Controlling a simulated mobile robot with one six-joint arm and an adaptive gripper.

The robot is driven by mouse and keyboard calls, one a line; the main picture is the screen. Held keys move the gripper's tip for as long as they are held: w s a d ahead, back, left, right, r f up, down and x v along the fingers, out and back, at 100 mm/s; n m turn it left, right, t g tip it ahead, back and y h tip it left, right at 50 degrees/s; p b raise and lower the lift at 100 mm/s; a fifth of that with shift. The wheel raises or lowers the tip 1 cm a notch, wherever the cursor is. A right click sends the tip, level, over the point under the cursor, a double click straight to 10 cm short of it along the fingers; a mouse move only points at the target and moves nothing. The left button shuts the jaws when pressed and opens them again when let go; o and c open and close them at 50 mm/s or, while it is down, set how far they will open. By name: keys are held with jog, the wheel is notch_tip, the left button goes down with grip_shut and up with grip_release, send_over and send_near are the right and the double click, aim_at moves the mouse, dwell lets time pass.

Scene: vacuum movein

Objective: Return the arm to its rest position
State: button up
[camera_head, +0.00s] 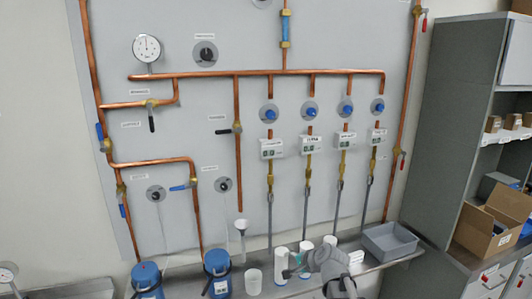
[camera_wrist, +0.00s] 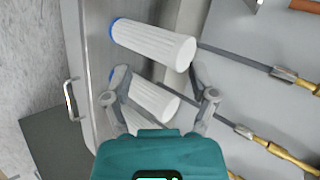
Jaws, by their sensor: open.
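My gripper (camera_wrist: 162,74) is open in the wrist view, its two fingers spread apart. In the head view my gripper (camera_head: 291,271) is small, low in the picture beside the white cylinders, with my arm extending from it to the lower right. In the head view a white cylinder (camera_head: 281,262) stands just left of my gripper.
The wall panel (camera_head: 220,120) carries copper pipes, valves and a gauge (camera_head: 147,48). Blue containers (camera_head: 217,272) and a white cup (camera_head: 253,281) stand left of my gripper. A grey bin (camera_head: 389,240) stands right on the shelf. A grey cabinet (camera_head: 450,120) and cardboard box (camera_head: 490,228) are farther right.

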jog(key=s+d+f+n+g+h, duration=0.3)
jog(key=s+d+n+g, duration=0.1)
jog(key=s, duration=0.4)
jog(key=s+d+f+n+g+h, duration=0.3)
jog(key=s+n, duration=0.3)
jog(key=s, duration=0.3)
jog(key=shift+d+f+g, duration=0.3)
jog(key=shift+d+g, duration=0.1)
jog(key=shift+d, duration=0.3)
